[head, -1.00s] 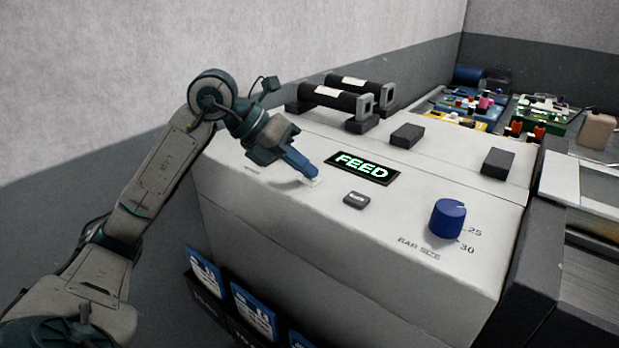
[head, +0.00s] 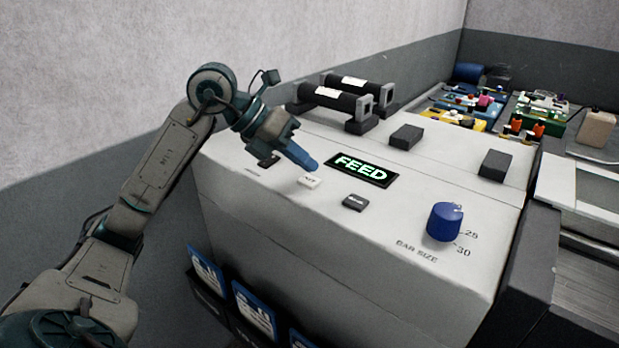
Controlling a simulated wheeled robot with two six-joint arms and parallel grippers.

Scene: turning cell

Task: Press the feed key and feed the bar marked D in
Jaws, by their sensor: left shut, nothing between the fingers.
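My left gripper (head: 309,163) is shut and empty, its blue fingertips just above and apart from a white key (head: 309,181) on the machine's pale top. The key's small lettering is too blurred to read surely. A dark key (head: 354,202) lies to its right, and another dark key (head: 268,161) is partly behind the gripper. The display (head: 361,170) shows FEED in green. Two dark bars with white labels, a nearer one (head: 328,99) and a farther one (head: 353,84), lie in holders at the back. Their letters cannot be read. My right gripper is out of view.
A blue BAR SIZE knob (head: 444,222) stands at the front right. Two dark blocks (head: 406,136) (head: 495,165) sit on the top. Blue-and-white cards (head: 253,309) hang on the front. Coloured trays of small parts (head: 463,117) are at the back right.

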